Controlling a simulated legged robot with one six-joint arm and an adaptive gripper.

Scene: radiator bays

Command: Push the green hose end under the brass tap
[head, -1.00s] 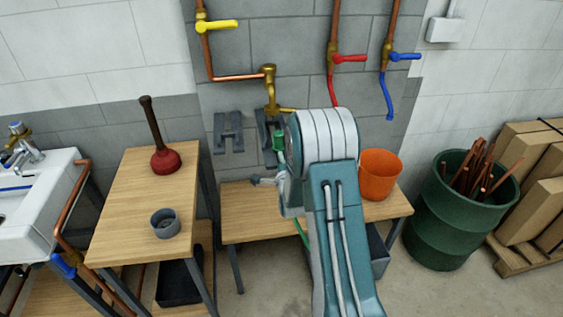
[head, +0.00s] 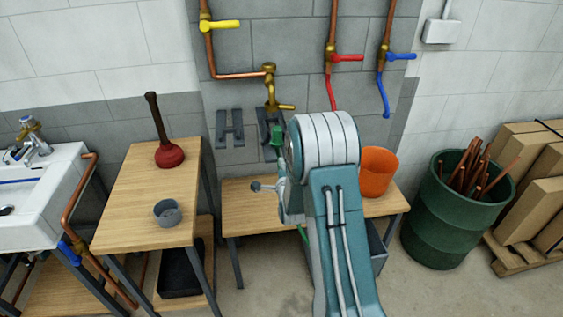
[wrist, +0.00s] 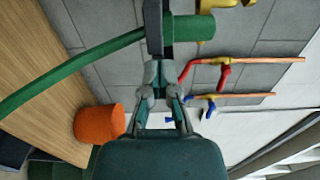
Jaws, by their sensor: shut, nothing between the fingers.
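The green hose end (head: 277,137) is upright in front of the dark wall brackets, below and slightly right of the brass tap (head: 270,88) in the head view. A gap shows between them. In the wrist view the hose end (wrist: 192,28) lies at the top, beyond my fingertips, with the hose curving off left. Part of the brass tap (wrist: 232,3) is cut by the top edge. My gripper (wrist: 159,68) is shut and empty, close to a dark upright piece by the hose. I cannot tell whether it touches. In the head view my arm mostly hides the gripper.
An orange bucket (head: 378,172) stands on the low wooden bench (head: 240,207) right of my arm. Red (head: 347,58) and blue (head: 401,57) valves are on the wall. A plunger (head: 169,155) and grey cup (head: 167,212) stand on the left table. A green barrel (head: 445,220) stands right.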

